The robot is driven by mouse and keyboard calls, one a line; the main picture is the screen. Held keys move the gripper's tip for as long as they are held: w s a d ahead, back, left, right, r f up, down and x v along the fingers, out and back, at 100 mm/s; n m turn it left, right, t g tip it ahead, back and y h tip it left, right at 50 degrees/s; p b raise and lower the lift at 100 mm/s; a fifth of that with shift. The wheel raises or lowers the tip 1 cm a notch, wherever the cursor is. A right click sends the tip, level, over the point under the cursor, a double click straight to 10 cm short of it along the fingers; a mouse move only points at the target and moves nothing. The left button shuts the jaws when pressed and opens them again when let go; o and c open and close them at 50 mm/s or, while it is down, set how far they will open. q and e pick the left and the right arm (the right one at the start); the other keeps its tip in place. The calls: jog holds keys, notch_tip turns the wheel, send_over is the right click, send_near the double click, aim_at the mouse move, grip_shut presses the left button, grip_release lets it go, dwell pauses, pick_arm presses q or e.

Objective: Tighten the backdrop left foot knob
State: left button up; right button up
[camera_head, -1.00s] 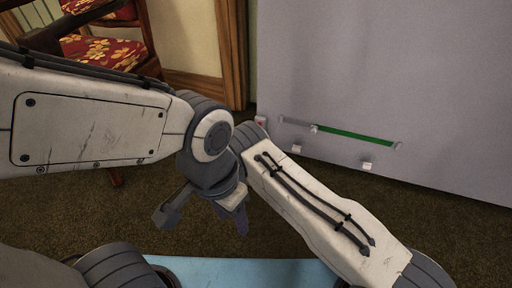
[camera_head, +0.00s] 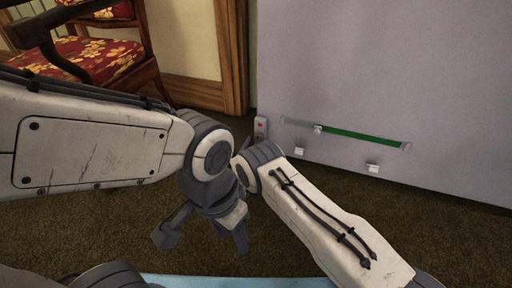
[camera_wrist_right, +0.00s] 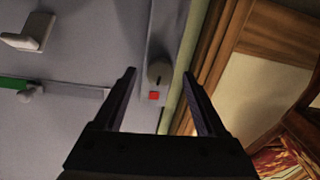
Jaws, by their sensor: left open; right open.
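The backdrop (camera_head: 400,75) is a large grey panel at the right of the head view. At its lower left corner a small grey block with a red mark (camera_head: 261,128) shows. My left gripper (camera_head: 203,236) is open and empty above the carpet.
A green bar (camera_head: 358,136) in a grey track and white tabs (camera_head: 373,169) are on the panel. A red floral chair (camera_head: 85,58) stands at upper left, before wooden trim (camera_head: 232,55). A light-blue surface (camera_head: 240,282) shows at the bottom. Brown carpet (camera_head: 440,235) is clear at right.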

jog(key=shift+w, duration=0.2)
grip_shut()
jog(key=shift+m, duration=0.3)
jog(key=m+p, duration=0.1)
jog(key=m, duration=0.3)
jog(key=shift+m, duration=0.4)
jog(key=m, duration=0.5)
jog(key=shift+s+m+p, duration=0.1)
jog(key=shift+m+p, duration=0.2)
jog(key=shift+p, duration=0.1)
jog(key=m, duration=0.5)
jog(key=shift+f+m+h+p, duration=0.1)
jog(key=shift+m+h+p, duration=0.2)
jog(key=shift+p, duration=0.1)
jog(key=m, duration=0.4)
jog(key=shift+m+p, duration=0.3)
jog(key=shift+m, duration=0.1)
jog(key=shift+f, duration=0.1)
